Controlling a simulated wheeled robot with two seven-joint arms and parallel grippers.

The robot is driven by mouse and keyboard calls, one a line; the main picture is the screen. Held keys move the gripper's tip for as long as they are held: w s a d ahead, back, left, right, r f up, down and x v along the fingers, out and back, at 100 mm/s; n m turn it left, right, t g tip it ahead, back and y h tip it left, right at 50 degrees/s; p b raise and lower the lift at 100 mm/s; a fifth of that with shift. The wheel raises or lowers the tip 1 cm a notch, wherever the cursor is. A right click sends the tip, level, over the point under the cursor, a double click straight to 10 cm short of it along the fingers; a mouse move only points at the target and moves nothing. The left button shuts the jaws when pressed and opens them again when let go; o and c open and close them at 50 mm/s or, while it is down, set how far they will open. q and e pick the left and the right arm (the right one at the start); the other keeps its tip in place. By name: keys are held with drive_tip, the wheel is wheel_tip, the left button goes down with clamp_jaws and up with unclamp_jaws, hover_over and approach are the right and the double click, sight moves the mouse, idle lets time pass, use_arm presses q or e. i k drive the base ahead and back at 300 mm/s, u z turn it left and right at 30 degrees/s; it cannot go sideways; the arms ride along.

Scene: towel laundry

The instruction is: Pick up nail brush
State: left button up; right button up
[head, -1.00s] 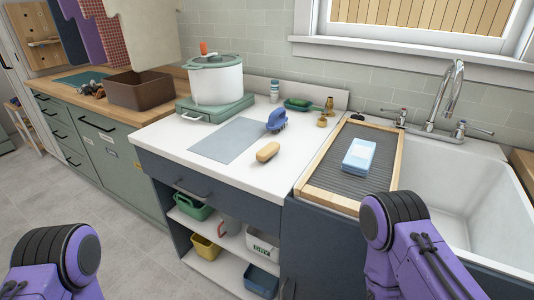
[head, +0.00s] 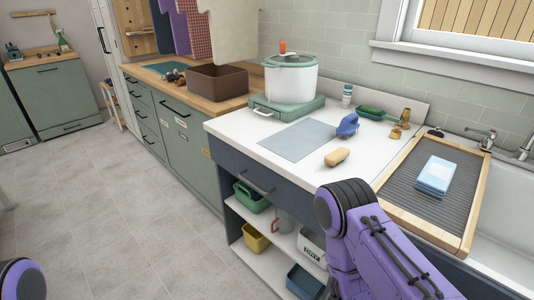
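Two brush-like things lie on the white counter (head: 279,165) in the head view. A tan, rounded block (head: 337,157) lies near the counter's front edge; it looks like a wooden nail brush, but its bristles cannot be made out. A blue brush with a handle (head: 348,125) stands behind it, at the right edge of a grey mat. I cannot tell for certain which of them is the nail brush. Only purple links of my arms show, at the bottom left corner and lower middle right. Neither gripper is in view.
A grey-blue mat (head: 297,140) lies on the counter before a white pot (head: 291,78). A wood-framed drainboard (head: 402,186) holds a blue-white block (head: 436,177) beside the sink. Open shelves below hold bins. The floor (head: 95,210) at left is clear.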

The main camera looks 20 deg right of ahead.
sight(333, 159)
drive_tip(key=u, duration=1.1)
drive_tip(key=k, duration=0.4)
drive_tip(key=z, duration=1.4)
